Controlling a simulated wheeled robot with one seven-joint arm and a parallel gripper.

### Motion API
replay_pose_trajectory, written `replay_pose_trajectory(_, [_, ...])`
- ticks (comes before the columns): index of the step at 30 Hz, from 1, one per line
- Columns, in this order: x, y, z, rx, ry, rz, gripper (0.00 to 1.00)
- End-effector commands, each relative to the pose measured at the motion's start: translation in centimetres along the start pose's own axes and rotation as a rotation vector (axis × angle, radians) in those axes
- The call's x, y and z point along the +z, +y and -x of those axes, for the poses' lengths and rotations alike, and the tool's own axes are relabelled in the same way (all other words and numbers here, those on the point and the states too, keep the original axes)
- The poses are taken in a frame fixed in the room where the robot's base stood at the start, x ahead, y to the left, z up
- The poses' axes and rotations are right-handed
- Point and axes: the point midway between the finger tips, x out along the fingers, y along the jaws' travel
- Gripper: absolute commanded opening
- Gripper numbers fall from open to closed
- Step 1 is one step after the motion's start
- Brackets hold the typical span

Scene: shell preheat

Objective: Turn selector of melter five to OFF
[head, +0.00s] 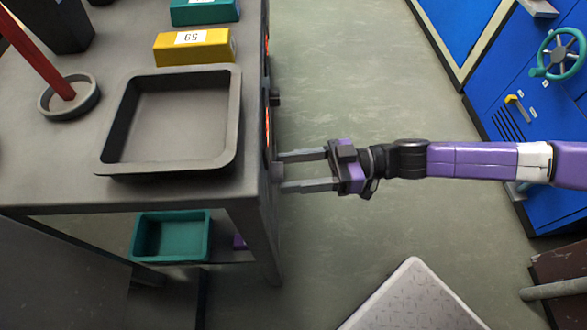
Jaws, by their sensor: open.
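My gripper (283,172) reaches in from the right with its two fingers apart, one above the other in the picture. The fingertips are at the right side face of the dark grey bench (60,193). A small grey knob-like part (278,172) sticks out of that face, between or just beyond the fingertips. I cannot tell whether they touch it. A similar dark part (275,99) sticks out farther up the face. Orange-red glowing strips (267,130) show on the face at a steep angle. No melter number or selector marking is readable, and the knob's setting cannot be seen.
On the bench are a black tray (232,120), a yellow box (170,50), a teal box (205,12) and a round dish (50,100) with a red rod. A teal bin (140,237) sits below. Blue cabinets (483,90) stand right; open floor (350,70) lies between.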

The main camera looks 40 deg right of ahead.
Motion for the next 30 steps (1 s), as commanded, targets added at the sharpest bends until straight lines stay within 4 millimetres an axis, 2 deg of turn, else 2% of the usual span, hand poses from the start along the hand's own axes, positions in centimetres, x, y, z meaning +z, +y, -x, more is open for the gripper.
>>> replay_pose_trajectory(4, [-0.03,0.01,0.01,0.000,0.000,0.000,0.57])
replay_pose_trajectory(5, [-0.02,0.01,0.01,0.000,0.000,0.000,0.54])
replay_pose_trajectory(13, [-0.01,0.00,0.03,0.000,0.000,0.000,0.00])
replay_pose_trajectory(23, [-0.22,-0.06,0.02,0.001,-0.002,0.038,0.00])
replay_pose_trajectory(30, [-0.57,-0.13,0.00,0.003,-0.010,0.175,0.00])
